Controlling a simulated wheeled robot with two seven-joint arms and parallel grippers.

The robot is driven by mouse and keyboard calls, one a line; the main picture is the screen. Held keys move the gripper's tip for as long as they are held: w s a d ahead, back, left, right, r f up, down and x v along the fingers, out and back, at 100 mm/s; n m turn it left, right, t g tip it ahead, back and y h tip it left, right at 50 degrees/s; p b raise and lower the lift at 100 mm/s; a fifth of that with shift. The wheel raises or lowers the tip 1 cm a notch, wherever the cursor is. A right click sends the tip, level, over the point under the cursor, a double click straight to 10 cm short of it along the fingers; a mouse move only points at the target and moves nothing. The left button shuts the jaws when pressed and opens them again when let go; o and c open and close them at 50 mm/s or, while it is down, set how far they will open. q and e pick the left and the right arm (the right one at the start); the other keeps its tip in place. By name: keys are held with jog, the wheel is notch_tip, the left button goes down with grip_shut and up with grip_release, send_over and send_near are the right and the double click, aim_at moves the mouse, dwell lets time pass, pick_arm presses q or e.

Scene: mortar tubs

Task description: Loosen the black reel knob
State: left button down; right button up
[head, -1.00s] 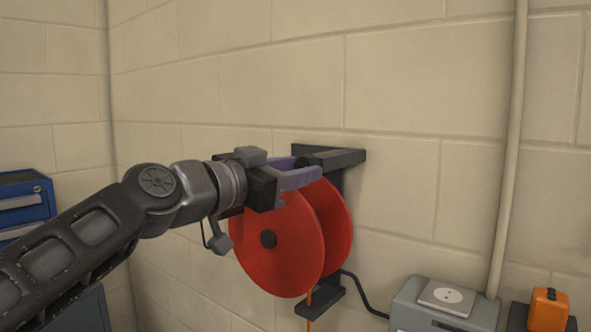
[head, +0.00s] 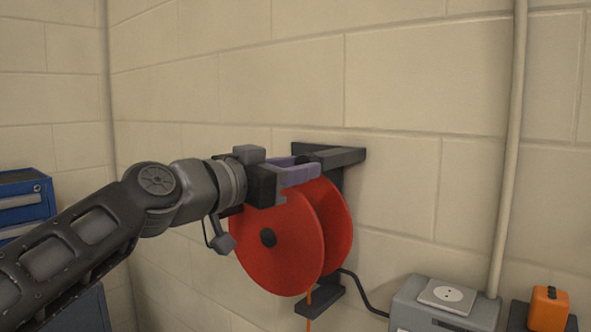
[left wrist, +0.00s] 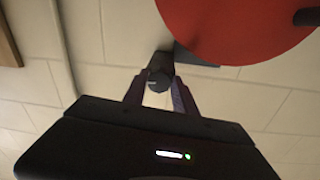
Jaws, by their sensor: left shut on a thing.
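The red reel (head: 275,245) hangs on a dark wall bracket (head: 342,157), with a dark hub at its centre. In the left wrist view its red disc (left wrist: 235,25) is at the top right. The black reel knob (left wrist: 160,70) is a short dark cylinder with a pale mark, in the middle of that view. My left gripper (head: 312,166) reaches in from the left above the reel. Its two purple-grey fingers are shut on the knob, one on each side, as the left wrist view (left wrist: 160,88) shows. In the head view the fingers mostly hide the knob. My right gripper is not in view.
An orange cord (head: 309,298) hangs below the reel. A grey box with a socket (head: 447,296) and an orange item (head: 549,308) are at the lower right. A pipe (head: 508,150) runs up the wall. A blue drawer cabinet (head: 25,203) stands at the left.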

pick_arm(q)
jog(key=shift+s+d+n+t+p, duration=0.1)
jog(key=shift+n+t+p, duration=0.25)
jog(key=shift+n, duration=4.15)
jog(key=shift+d+n+t+p, duration=0.15)
jog(key=shift+n+p, duration=0.4)
jog(key=shift+n, duration=3.95)
jog(key=c, duration=1)
grip_release()
jog(key=shift+a, duration=0.1)
jog(key=b+v, duration=0.2)
jog(key=v, duration=0.5)
jog(key=shift+s, duration=0.35)
jog(key=shift+a, duration=0.15)
